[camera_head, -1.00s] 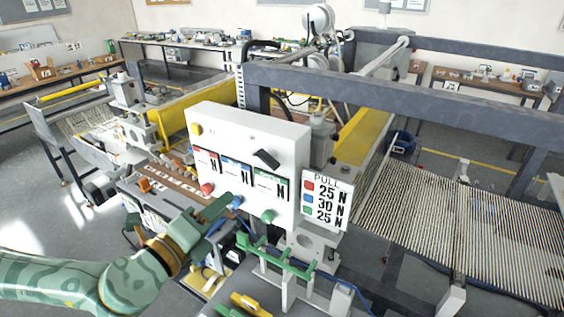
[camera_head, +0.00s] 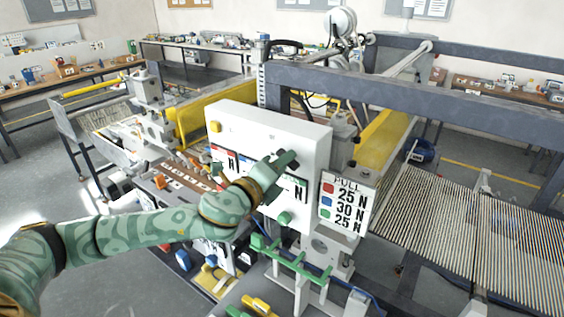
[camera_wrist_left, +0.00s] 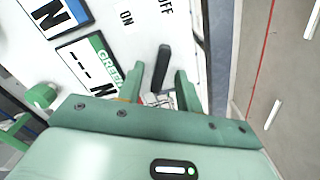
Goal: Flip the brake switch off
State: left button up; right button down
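The white control panel (camera_head: 300,130) stands in the middle of the head view. The brake switch, a black lever (camera_wrist_left: 162,66), shows in the left wrist view between my two green fingertips, with a gap visible on both sides. "ON" and a partly cut "OFF" label are printed on the panel above it. In the head view my left gripper (camera_head: 279,168) is at the panel's front face and largely hides the switch. My left gripper is open around the lever and not closed on it. Which label the lever points to is not clear. My right gripper is out of view.
The panel carries meters, a green knob (camera_head: 285,217) and a yellow knob (camera_head: 215,127). A "PULL" sign (camera_head: 345,203) hangs at its right. A green rack (camera_head: 297,262) stands below. The grey machine frame (camera_head: 440,108) runs behind to the right.

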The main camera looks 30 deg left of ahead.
pick_arm(q)
jog(key=shift+a, duration=0.1)
grip_shut()
jog(key=shift+f+n, duration=0.1)
jog(key=shift+n, duration=0.3)
jog(key=shift+n+p, duration=0.45)
jog(key=shift+n, duration=2.15)
grip_release()
